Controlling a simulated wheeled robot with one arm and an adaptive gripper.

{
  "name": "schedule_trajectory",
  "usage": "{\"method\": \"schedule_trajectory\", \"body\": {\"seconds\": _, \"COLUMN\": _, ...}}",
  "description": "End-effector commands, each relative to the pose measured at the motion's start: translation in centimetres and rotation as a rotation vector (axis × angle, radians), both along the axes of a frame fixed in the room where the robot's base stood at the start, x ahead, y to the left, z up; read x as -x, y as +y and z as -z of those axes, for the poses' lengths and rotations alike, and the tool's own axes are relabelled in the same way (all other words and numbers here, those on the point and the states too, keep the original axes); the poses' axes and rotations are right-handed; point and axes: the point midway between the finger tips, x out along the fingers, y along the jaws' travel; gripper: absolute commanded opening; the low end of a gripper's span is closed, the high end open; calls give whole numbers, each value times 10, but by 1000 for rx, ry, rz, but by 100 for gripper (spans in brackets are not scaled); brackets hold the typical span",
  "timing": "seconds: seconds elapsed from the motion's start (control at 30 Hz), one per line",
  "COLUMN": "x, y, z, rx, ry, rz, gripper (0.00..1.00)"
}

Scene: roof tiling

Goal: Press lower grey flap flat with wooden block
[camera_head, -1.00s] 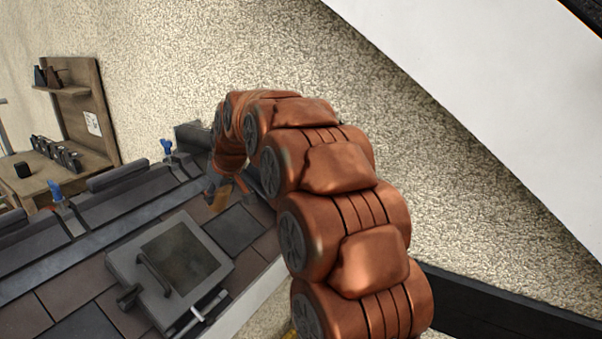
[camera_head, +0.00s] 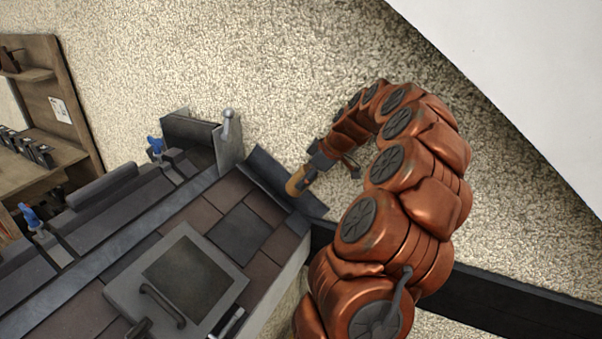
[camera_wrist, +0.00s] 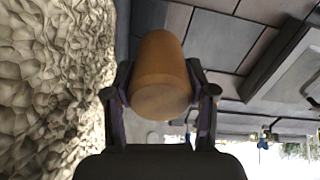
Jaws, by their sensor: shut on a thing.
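My gripper (camera_head: 308,168) is shut on the wooden block (camera_head: 296,182), a rounded tan piece. The wrist view shows the block (camera_wrist: 162,72) between both fingers of the gripper (camera_wrist: 158,92). The lower grey flap (camera_head: 266,172) is a dark strip along the roof's wall-side edge and looks tilted up from the tiles. The block's end is over or beside the flap's middle; I cannot tell whether they touch. The block and gripper hide part of the flap. Another grey flap (camera_head: 228,150) stands upright just above it.
A roof window (camera_head: 185,280) with a handle lies among the tiles to the left. Blue-handled clamps (camera_head: 155,148) stand along the ridge. The rough wall (camera_head: 270,60) is close behind the gripper. A wooden shelf (camera_head: 55,100) is at far left.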

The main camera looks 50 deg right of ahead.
Motion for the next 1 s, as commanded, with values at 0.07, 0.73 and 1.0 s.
{"method": "schedule_trajectory", "body": {"seconds": 0.07, "x": 4, "y": -7, "z": 2, "rx": 1, "ry": 0, "rz": 17, "gripper": 21}}
{"method": "schedule_trajectory", "body": {"seconds": 0.73, "x": -21, "y": -3, "z": 46, "rx": 0, "ry": 0, "rz": 29, "gripper": 21}}
{"method": "schedule_trajectory", "body": {"seconds": 1.0, "x": -23, "y": -2, "z": 51, "rx": 1, "ry": -2, "rz": 29, "gripper": 21}}
